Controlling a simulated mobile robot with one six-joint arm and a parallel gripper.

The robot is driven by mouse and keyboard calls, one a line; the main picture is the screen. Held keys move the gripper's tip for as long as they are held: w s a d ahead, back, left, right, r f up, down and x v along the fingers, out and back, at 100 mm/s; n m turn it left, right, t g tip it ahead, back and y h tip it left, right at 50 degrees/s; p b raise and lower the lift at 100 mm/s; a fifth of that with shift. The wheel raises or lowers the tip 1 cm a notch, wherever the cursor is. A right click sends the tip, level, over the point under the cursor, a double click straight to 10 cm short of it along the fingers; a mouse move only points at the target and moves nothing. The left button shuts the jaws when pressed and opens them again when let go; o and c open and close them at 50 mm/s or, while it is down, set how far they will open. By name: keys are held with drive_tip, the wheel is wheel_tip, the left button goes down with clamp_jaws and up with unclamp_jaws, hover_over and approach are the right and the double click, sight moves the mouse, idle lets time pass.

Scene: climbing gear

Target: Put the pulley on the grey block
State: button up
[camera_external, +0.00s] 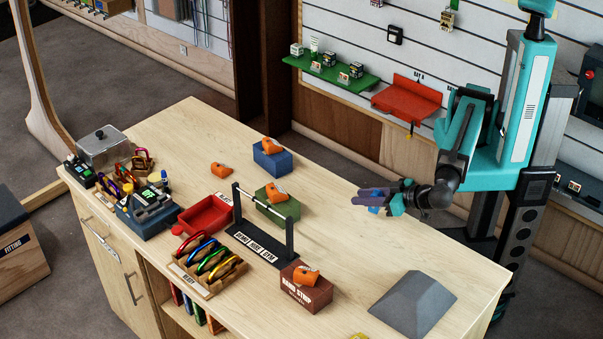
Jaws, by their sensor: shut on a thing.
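My gripper (386,199) is over the right part of the wooden counter, pointing left. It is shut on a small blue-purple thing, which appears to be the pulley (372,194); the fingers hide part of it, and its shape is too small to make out. The pulley seems to be held above the counter top. The grey block (416,304), a low shape with sloping sides, lies near the counter's front right, below and right of my gripper in the picture. Nothing is seen on it.
Orange devices sit on a blue block (272,162), a green block (279,207) and a brown-red block (306,294); another orange device (221,170) lies loose. A black stand with a bar (264,242), red tray (207,215) and carabiner rack (208,272) stand left. Counter around the grey block is mostly clear.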

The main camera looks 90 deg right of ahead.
drive_tip(key=a+n+y, duration=0.1)
drive_tip(key=a, duration=0.1)
drive_tip(key=a+n+t+y, duration=0.1)
drive_tip(key=a+r+n+y, duration=0.1)
drive_tip(key=a, duration=0.1)
drive_tip(key=shift+w+a+t, duration=0.25)
drive_tip(key=shift+a+t, duration=0.05)
drive_tip(key=s+a+r+n+y+b, duration=0.1)
drive_tip(key=s+a+r+n+y, duration=0.3)
drive_tip(key=s+a, duration=0.3)
drive_tip(key=s+a+r+n+y+b, duration=0.1)
drive_tip(key=s+a+r+n+y, duration=0.3)
drive_tip(key=s+a, duration=0.3)
drive_tip(key=a+y, duration=0.1)
drive_tip(key=a, duration=0.2)
drive_tip(key=shift+s+a+r+y, duration=0.3)
drive_tip(key=shift+s+a+r, duration=0.05)
drive_tip(key=shift+s+a, duration=0.05)
drive_tip(key=p, duration=0.5)
hover_over(403, 286)
drive_tip(key=shift+s+d+f, duration=0.1)
drive_tip(key=shift+f, duration=0.7)
